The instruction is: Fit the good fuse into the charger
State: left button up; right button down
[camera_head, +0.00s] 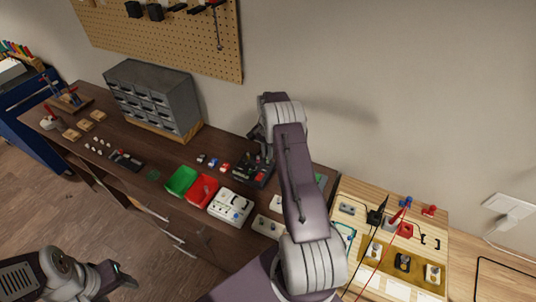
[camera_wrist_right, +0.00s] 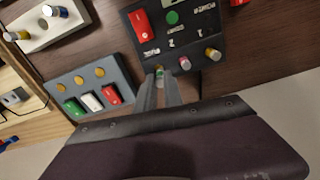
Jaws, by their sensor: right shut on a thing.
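The charger looks to be the black panel (camera_wrist_right: 203,28) with a red block, a green round part and pale labels in the right wrist view. In the head view the dark unit (camera_head: 252,173) stands near the back of the bench, partly behind my right arm. My right gripper (camera_wrist_right: 166,82) is shut on a small fuse with a green end (camera_wrist_right: 159,70), at the panel's near edge. I cannot tell whether the fuse touches the panel. Two similar small parts, reddish (camera_wrist_right: 185,63) and yellow (camera_wrist_right: 212,54), stand beside it. My left gripper (camera_head: 122,278) looks open and empty, low at the left.
A grey board (camera_wrist_right: 92,86) with yellow discs and green, white and red blocks lies beside the charger. A white holder (camera_wrist_right: 40,27) bears small cylinders. Green (camera_head: 181,181) and red (camera_head: 201,190) bins and a white meter-like box (camera_head: 230,207) stand along the bench front.

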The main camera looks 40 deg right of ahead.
jog(key=shift+s, duration=0.15)
jog(key=shift+f+b, duration=0.85)
jog(key=shift+f, duration=0.5)
dwell(0.4)
jog(key=c, duration=1.4)
grip_release()
jog(key=o, duration=0.4)
jog(key=shift+r, duration=0.1)
